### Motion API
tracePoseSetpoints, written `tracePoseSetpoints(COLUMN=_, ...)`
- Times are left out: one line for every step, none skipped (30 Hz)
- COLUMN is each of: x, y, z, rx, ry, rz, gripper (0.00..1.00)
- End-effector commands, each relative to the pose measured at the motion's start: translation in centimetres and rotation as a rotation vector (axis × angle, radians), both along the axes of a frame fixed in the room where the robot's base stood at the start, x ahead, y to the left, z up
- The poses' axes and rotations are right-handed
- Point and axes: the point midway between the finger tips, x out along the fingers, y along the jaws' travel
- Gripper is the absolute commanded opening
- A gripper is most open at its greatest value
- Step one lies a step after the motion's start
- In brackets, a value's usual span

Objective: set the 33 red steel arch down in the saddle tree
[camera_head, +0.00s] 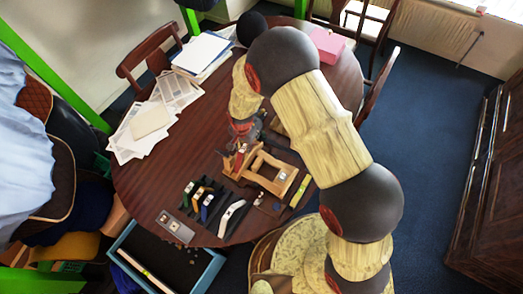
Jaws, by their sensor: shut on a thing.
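The saddle tree (285,181) is a pale wooden frame lying on the round dark table, with an open middle. My gripper (240,148) points down at the tree's upper left end and is shut on the red steel arch (229,161). Only a small part of the red arch shows below the jaws, and its number is too small to read. The arch is at or just over the tree's left end. I cannot tell whether it touches the wood.
Several dark arches with coloured marks (205,203) and a pale arch (232,218) lie in front of the tree. A small grey plate (175,227) lies left of them. Papers (146,121) cover the table's left side. A blue tray (213,268) stands below the table's front edge.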

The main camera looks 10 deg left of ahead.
Motion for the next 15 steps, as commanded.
tracePoseSetpoints(x=0.63, y=0.49, z=-0.52, rx=0.010, ry=-0.017, rz=0.004, gripper=0.00)
tracePoseSetpoints(x=0.64, y=0.51, z=-0.54, rx=0.010, ry=-0.017, rz=0.004, gripper=0.00)
tracePoseSetpoints(x=0.65, y=0.54, z=-0.55, rx=0.010, ry=-0.017, rz=0.004, gripper=0.00)
tracePoseSetpoints(x=0.65, y=0.56, z=-0.58, rx=0.011, ry=-0.017, rz=0.003, gripper=0.00)
tracePoseSetpoints(x=0.65, y=0.59, z=-0.60, rx=0.011, ry=-0.017, rz=0.003, gripper=0.00)
tracePoseSetpoints(x=0.66, y=0.62, z=-0.63, rx=0.011, ry=-0.017, rz=0.003, gripper=0.00)
tracePoseSetpoints(x=0.66, y=0.63, z=-0.65, rx=0.011, ry=-0.017, rz=0.003, gripper=0.00)
tracePoseSetpoints(x=0.66, y=0.67, z=-0.66, rx=0.011, ry=-0.017, rz=0.003, gripper=0.00)
tracePoseSetpoints(x=0.65, y=0.70, z=-0.69, rx=0.011, ry=-0.017, rz=0.003, gripper=0.00)
tracePoseSetpoints(x=0.65, y=0.73, z=-0.71, rx=0.011, ry=-0.017, rz=0.003, gripper=0.00)
tracePoseSetpoints(x=0.65, y=0.76, z=-0.74, rx=0.011, ry=-0.017, rz=0.003, gripper=0.00)
tracePoseSetpoints(x=0.65, y=0.80, z=-0.75, rx=0.011, ry=-0.017, rz=0.004, gripper=0.00)
tracePoseSetpoints(x=0.65, y=0.82, z=-0.77, rx=0.011, ry=-0.017, rz=0.004, gripper=0.00)
tracePoseSetpoints(x=0.65, y=0.84, z=-0.78, rx=0.011, ry=-0.017, rz=0.004, gripper=0.00)
tracePoseSetpoints(x=0.65, y=0.87, z=-0.79, rx=0.011, ry=-0.017, rz=0.004, gripper=0.00)
